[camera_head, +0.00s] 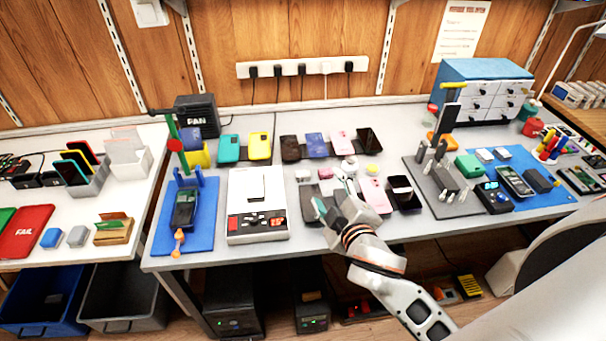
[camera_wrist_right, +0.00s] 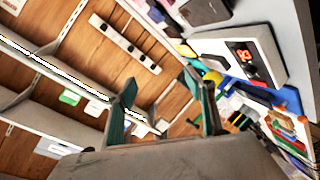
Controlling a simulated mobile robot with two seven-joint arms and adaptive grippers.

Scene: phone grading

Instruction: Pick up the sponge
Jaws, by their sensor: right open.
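No object in the head view is clearly a sponge. My right gripper (camera_head: 335,197) is over the middle of the bench, right of the white scale (camera_head: 258,182). In the right wrist view its fingers (camera_wrist_right: 165,108) are apart with nothing between them. My left gripper is in neither view.
Phones lie in a row behind, and a pink phone (camera_head: 375,195) and a dark one (camera_head: 403,192) are close right of my gripper. A blue mat (camera_head: 203,240) is left of the scale. A grey fixture plate (camera_head: 442,208) stands to the right.

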